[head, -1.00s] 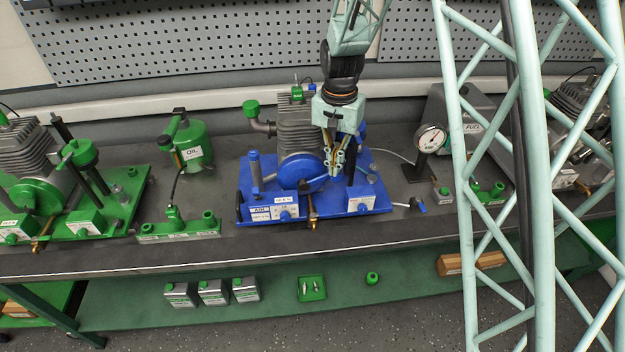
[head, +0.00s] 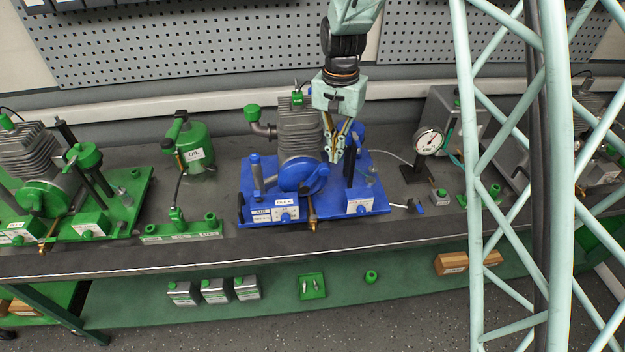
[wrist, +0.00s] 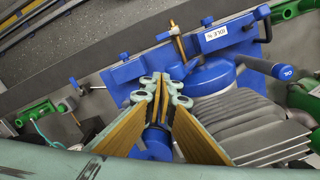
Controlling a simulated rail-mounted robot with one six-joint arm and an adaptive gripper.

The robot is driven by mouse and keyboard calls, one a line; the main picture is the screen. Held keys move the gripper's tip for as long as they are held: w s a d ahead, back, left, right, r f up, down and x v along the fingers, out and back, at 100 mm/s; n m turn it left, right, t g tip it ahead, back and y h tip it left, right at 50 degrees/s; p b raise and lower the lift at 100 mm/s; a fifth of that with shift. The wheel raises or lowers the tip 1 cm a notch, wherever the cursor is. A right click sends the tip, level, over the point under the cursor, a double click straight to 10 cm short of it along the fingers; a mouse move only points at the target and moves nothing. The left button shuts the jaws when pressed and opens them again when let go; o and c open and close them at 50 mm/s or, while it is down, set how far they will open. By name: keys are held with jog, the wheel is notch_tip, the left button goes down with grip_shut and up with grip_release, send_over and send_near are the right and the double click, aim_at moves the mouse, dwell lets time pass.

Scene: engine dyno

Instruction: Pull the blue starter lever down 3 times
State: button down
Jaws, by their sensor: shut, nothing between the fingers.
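The blue engine stand (head: 378,203) is at mid-bench. Its round blue starter housing (head: 298,176) has a blue part (head: 323,171) at its right edge. I cannot tell for sure whether this is the lever. My gripper (head: 334,158) is shut and empty, pointing down just above and right of the housing. In the wrist view, its fingertips (wrist: 165,82) lie beside the blue housing (wrist: 212,76). A blue cap (head: 360,130) behind the gripper is partly hidden; blue also shows below the fingers in the wrist view. Contact with the housing cannot be told.
The grey finned cylinder (head: 298,128) stands close left of my gripper. A dark post (head: 350,170) stands close right. A blue-capped grey tube (head: 256,172) is at the stand's left. A pressure gauge (head: 429,141) is farther right. A green engine (head: 42,170) is at far left.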

aim_at(324, 166)
notch_tip(324, 166, up, 3)
jog(key=shift+r+p, duration=0.1)
jog(key=shift+p, duration=0.55)
jog(key=shift+a, duration=0.1)
dwell(0.5)
jog(key=shift+s+a+r+n+p, duration=0.1)
jog(key=shift+a+r+n+p, duration=0.45)
jog(key=shift+n, duration=0.45)
jog(key=shift+s+a+r+n+p, duration=0.1)
jog(key=shift+a+r+n+p, duration=0.45)
jog(key=shift+n, duration=0.45)
jog(key=shift+s+a+r+n+p, duration=0.1)
jog(key=shift+a+r+n+p, duration=0.3)
jog(key=shift+n+p, duration=0.45)
jog(key=shift+d+f, duration=0.1)
jog(key=shift+f+b, duration=1.8)
jog(key=shift+f, duration=1.35)
jog(key=shift+f, duration=0.3)
jog(key=shift+f+b, duration=0.65)
jog(key=shift+f, duration=0.05)
